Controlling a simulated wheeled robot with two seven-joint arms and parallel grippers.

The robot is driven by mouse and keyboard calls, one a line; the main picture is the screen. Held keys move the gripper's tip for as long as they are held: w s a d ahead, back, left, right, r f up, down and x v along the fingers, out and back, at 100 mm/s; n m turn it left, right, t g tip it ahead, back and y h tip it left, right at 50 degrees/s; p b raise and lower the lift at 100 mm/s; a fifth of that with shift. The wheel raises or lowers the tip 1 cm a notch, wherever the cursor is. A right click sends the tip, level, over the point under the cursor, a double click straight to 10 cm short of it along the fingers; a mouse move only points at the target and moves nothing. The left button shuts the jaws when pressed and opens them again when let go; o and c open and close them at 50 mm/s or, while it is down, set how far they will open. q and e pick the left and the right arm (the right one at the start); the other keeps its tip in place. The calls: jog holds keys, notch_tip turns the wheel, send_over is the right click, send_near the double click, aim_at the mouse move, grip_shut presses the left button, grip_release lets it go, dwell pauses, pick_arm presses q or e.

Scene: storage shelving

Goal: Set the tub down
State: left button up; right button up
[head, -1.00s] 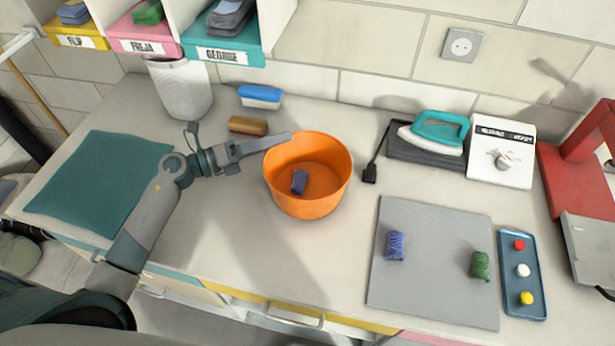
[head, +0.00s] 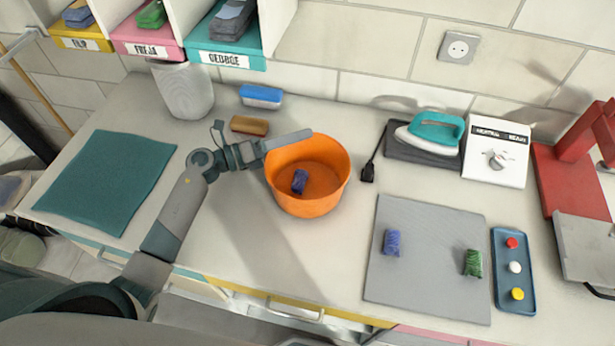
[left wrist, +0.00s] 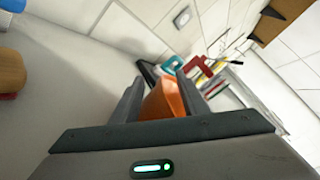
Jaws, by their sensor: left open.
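The orange tub (head: 311,203) stands upright on the counter, near its middle, with a dark blue-purple rolled bundle (head: 299,181) inside. My left gripper (head: 289,146) is at the tub's upper left rim, with a finger reaching over the rim. In the left wrist view the fingers (left wrist: 160,92) are apart, with the orange tub (left wrist: 163,102) showing between them. I cannot tell whether they touch it. My right gripper is not in view.
A grey mat (head: 425,275) with blue and green rolls lies right of the tub. An iron (head: 433,131) stands behind right. A brush (head: 249,126), a blue-and-white box (head: 261,97) and a white bin (head: 184,92) are behind left. The counter before the tub is clear.

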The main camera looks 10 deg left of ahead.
pick_arm(q)
jog(key=shift+c, duration=0.2)
jog(key=shift+s, duration=0.1)
grip_shut()
jog(key=shift+f, duration=0.1)
jog(key=shift+s+f, duration=0.15)
jog(key=shift+f, duration=0.05)
jog(key=shift+r+b, duration=0.4)
jog(key=shift+r, duration=0.45)
jog(key=r, duration=0.2)
jog(key=shift+w+d+r, duration=0.15)
jog(key=shift+w+r, duration=0.05)
jog(key=shift+r, duration=0.2)
jog(key=s+d+r, duration=0.1)
jog(key=d+r, duration=0.6)
jog(key=d, duration=0.4)
jog(key=shift+d, duration=0.15)
